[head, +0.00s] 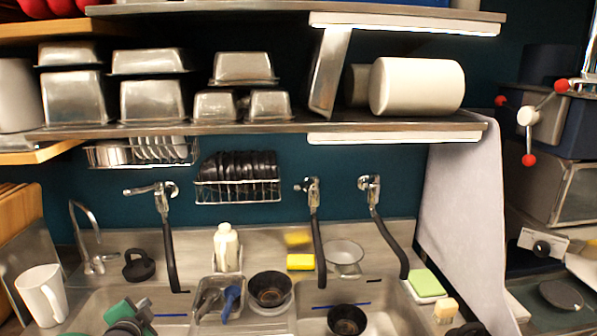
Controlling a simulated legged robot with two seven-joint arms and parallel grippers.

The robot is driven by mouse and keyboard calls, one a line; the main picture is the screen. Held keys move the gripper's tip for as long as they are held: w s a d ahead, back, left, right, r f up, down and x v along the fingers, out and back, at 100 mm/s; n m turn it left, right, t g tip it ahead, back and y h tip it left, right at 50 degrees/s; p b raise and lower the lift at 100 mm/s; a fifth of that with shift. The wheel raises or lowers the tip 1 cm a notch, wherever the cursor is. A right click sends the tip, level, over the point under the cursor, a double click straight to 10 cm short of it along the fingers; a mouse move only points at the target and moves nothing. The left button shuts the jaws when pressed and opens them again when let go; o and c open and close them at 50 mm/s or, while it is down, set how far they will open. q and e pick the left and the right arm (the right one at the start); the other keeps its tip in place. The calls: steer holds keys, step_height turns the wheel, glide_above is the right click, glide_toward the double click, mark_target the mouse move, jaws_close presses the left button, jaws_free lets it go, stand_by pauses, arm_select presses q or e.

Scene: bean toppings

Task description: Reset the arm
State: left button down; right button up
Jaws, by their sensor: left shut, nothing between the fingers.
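My left gripper (132,320) shows as a dark grey shape at the bottom edge, left of centre. It is shut and empty. It is over the left part of the sink, in front of a green item (118,312) that it partly hides. I cannot tell whether the two touch. My right gripper cannot be made out in this view.
A white mug (42,294) stands at the left. A metal container (210,318) with utensils, dark bowls (270,289) and a white bottle (227,248) are near the middle. Hoses hang from wall taps. A shelf (260,127) with metal pans spans above.

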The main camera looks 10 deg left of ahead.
arm_select(q)
steer(key=s+d+f+n+g+h, duration=0.25)
steer(key=d+f, duration=0.25)
steer(key=d, duration=0.3)
steer(key=s+d+f+n+g+h, duration=0.1)
steer(key=s+d+f+n+g, duration=0.2)
steer(key=d, duration=0.5)
steer(key=s+d+f+g+h, duration=0.1)
steer(key=s+d+f+g, duration=0.1)
steer(key=s+d, duration=0.5)
steer(key=s+d+f+n+g+h, duration=0.1)
steer(key=s+d+f+g, duration=0.1)
steer(key=s+d+f, duration=0.2)
steer(key=s+d, duration=0.3)
steer(key=shift+f+h, duration=0.35)
steer(key=shift+f, duration=0.05)
